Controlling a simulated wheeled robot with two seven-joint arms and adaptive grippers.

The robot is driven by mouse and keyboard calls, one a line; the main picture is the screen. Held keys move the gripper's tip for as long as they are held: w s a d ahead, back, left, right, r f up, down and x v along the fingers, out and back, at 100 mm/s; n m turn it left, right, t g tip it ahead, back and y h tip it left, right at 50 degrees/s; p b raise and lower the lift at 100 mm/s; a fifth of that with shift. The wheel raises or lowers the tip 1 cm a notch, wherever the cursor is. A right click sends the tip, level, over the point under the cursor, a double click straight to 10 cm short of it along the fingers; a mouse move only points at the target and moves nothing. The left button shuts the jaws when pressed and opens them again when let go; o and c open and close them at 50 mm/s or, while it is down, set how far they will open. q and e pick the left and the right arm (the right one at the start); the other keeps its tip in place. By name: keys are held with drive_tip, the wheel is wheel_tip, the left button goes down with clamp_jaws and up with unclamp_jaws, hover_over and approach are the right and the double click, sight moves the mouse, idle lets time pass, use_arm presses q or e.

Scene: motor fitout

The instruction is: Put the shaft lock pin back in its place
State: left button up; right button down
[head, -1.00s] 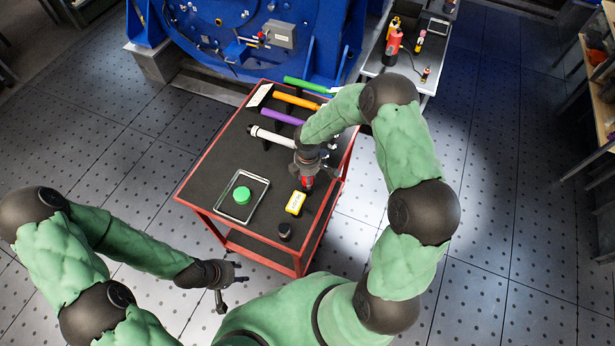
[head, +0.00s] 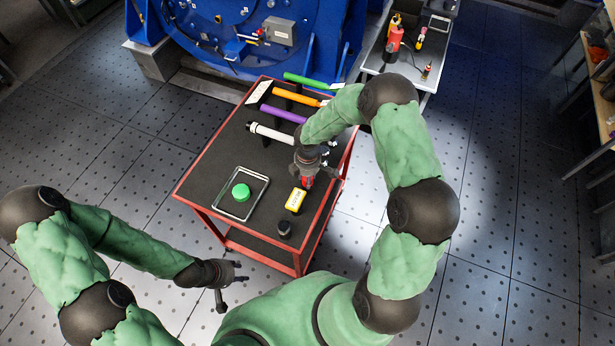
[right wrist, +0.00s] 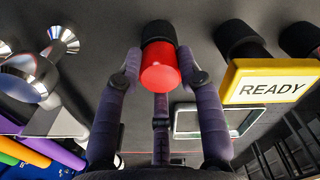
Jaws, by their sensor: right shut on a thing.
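A red-headed part (head: 307,183), which I take to be the shaft lock pin, is at the right side of the cart top. My right gripper (head: 307,172) is over it, pointing down. In the right wrist view the fingers (right wrist: 160,85) are shut around its red head (right wrist: 160,70), with a black cylindrical part beyond it against the dark mat. I cannot tell whether it still touches the mat. My left gripper (head: 232,284) is open and empty, low in front of the cart. The blue machine (head: 195,30) stands behind the cart.
A grey side table (head: 435,52) stands behind right.

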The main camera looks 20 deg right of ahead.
drive_tip(key=c, duration=0.7)
unclamp_jaws()
wheel_tip(320, 180, up, 12)
drive_tip(key=shift+f, duration=0.1)
idle(0.4)
